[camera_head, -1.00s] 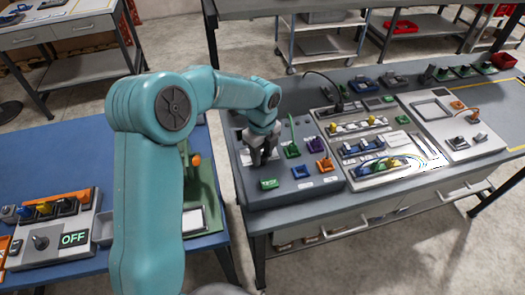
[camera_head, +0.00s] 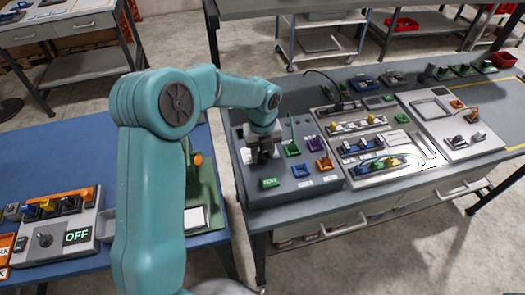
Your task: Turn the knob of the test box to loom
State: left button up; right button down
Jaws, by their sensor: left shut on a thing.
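The dark grey test box (camera_head: 320,185) lies on the near left part of the right-hand workbench. It has a green button (camera_head: 269,183) at its front left and coloured sockets to the right of that. My left gripper (camera_head: 264,157) points down over the left part of this box, behind the green button. It is shut on what appears to be the knob, which the fingers mostly hide. I cannot read the knob's setting. My right gripper is not in view.
A box with a display reading OFF (camera_head: 76,237) and a small black knob (camera_head: 44,240) stands on the blue table at left. A green stand with an orange knob (camera_head: 197,159) is beside my arm. Wired panels (camera_head: 370,150) fill the bench to the right.

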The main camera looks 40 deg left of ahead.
aim_at(262, 155)
pick_arm(q)
jog(key=shift+w+a+r, duration=0.15)
jog(key=shift+a+r, duration=0.05)
jog(key=o, duration=1)
jog(key=shift+o, duration=0.2)
jog(key=shift+f, duration=0.15)
jog(key=shift+d, duration=0.1)
jog(key=shift+r, duration=0.2)
notch_tip(262, 155, up, 16)
jog(key=b, duration=0.1)
jog(key=shift+s+f, duration=0.1)
jog(key=shift+s, duration=0.1)
